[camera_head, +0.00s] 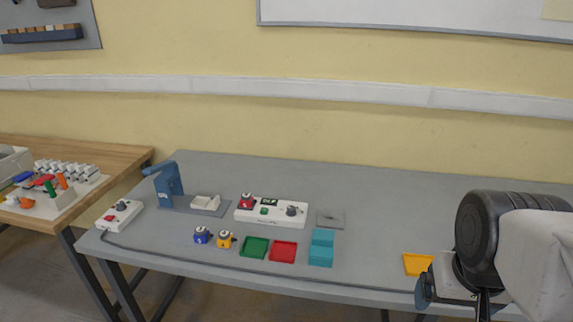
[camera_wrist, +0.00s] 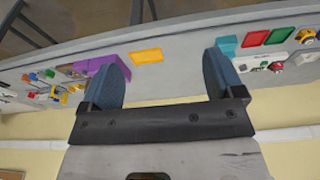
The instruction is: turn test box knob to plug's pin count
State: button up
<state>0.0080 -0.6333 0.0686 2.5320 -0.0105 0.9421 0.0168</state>
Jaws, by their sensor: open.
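The white test box (camera_head: 271,219) lies on the grey table, left of the middle in the head view. It has a dark knob (camera_head: 292,210) at its right end, a green part near its middle and a small dark display. A red plug (camera_head: 246,200) sits at its left end; its pin count is too small to tell. The box also shows at the right edge of the wrist view (camera_wrist: 258,64). A blue plug (camera_head: 202,235) and a yellow plug (camera_head: 225,239) stand in front of it. My gripper (camera_head: 455,296) is open and empty at the front right, far from the box.
Green (camera_head: 255,247) and red (camera_head: 283,252) trays and a teal block (camera_head: 321,247) lie in front of the box. A yellow tray (camera_head: 417,264) lies beside my gripper. A blue press-like stand (camera_head: 168,182) is at the left. The back right of the table is clear.

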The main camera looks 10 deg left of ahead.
jog(key=shift+w+a+r, duration=0.1)
jog(key=shift+w, duration=0.2)
jog(key=c, duration=0.5)
jog(key=n+g, duration=0.3)
jog(key=n, duration=1.8)
send_over(291, 208)
jog(key=f, duration=1.7)
jog(key=shift+s+d+f, duration=0.2)
jog(key=shift+d+f, duration=0.05)
jog(key=shift+d, duration=0.05)
jog(key=shift+w+a+f, duration=0.2)
jog(key=shift+a+f, duration=0.1)
jog(key=shift+f, duration=0.1)
jog(key=shift+f, duration=3.8)
